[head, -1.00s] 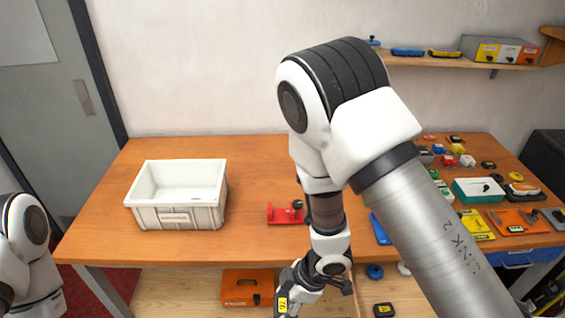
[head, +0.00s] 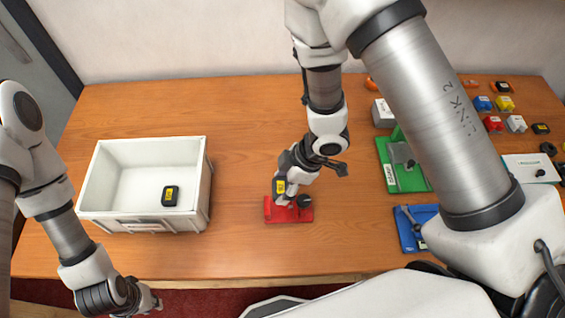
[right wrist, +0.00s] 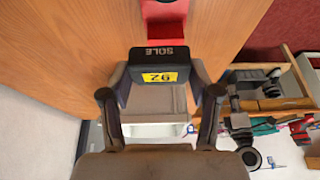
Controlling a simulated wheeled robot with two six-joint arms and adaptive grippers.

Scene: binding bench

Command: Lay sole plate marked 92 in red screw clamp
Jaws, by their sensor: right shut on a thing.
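The sole plate (right wrist: 160,77) is a dark block with "SOLE" on its edge and a yellow 92 label. My right gripper (right wrist: 158,105) is shut on it, a finger on each side. In the head view the plate's yellow label (head: 280,187) shows at my right gripper (head: 287,191), over the back left part of the red screw clamp (head: 290,215). The clamp has a black knob and lies on the bench; its red end (right wrist: 165,28) is just beyond the plate. I cannot tell whether they touch. My left gripper (head: 143,300) is empty-looking, low at left; its jaws are unclear.
A white bin (head: 142,224) left of the clamp holds a black block (head: 170,196) with a yellow label. Green (head: 412,178) and blue (head: 408,236) clamps lie to the right, partly behind my arm. Small coloured blocks stand at the far right. Bench between bin and red clamp is clear.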

